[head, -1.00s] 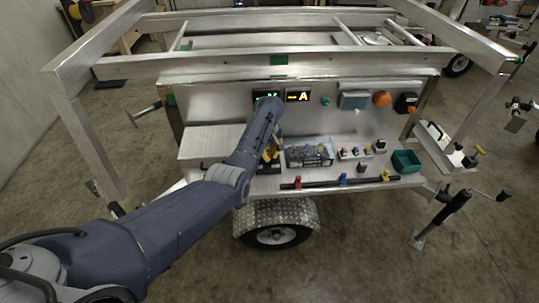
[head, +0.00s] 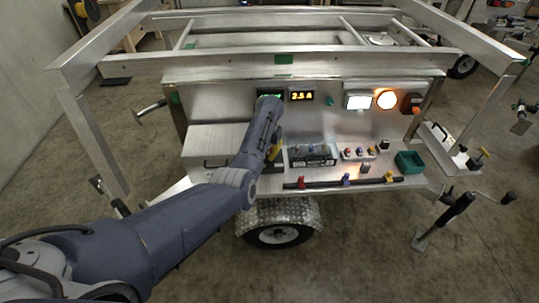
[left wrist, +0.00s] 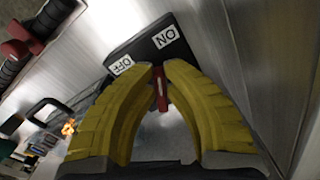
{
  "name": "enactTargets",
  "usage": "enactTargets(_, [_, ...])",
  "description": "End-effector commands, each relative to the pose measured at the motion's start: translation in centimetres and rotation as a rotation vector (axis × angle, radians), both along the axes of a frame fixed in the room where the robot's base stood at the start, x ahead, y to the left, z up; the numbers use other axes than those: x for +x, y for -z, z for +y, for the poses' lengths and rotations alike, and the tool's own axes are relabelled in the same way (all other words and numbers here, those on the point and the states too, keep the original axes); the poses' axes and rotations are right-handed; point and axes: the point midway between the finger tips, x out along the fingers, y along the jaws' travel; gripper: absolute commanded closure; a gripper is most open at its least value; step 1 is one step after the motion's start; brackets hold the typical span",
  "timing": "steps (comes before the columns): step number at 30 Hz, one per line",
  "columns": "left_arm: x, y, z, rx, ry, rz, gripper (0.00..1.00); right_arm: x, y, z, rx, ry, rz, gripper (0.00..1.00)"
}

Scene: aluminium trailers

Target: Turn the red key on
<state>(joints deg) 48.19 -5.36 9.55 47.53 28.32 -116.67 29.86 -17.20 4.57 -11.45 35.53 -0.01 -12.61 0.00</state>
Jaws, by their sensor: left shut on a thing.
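In the left wrist view, the red key (left wrist: 160,92) is between the two yellow fingers of my left gripper (left wrist: 158,72), which is shut on it. The key is at a black switch box (left wrist: 142,44) with a white ON label (left wrist: 165,37) on the right and a white OFF label (left wrist: 122,65) on the left. The fingertips cover part of the key and its seat. In the head view, the yellow fingers of the left gripper (head: 275,150) show only partly beside my arm, in front of the trailer panel, and the key is hidden. My right gripper is not in view.
On the trailer panel (head: 225,105), an amber display (head: 302,96) reads about 2.5 A. A white lamp (head: 357,102) and an orange lamp (head: 386,100) glow. The shelf below holds a clear bin (head: 312,155), a green bin (head: 409,162) and coloured valves (head: 346,180).

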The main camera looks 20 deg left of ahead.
Motion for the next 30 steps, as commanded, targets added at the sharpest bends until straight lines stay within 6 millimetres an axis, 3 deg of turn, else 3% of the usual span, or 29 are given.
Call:
enactTargets(15, [0.08,0.08,0.48,-0.001,0.298,0.001,1.0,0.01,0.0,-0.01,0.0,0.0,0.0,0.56])
enactTargets(30, [0.14,0.06,0.55,-0.001,0.348,0.001,1.0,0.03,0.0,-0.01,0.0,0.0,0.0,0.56])
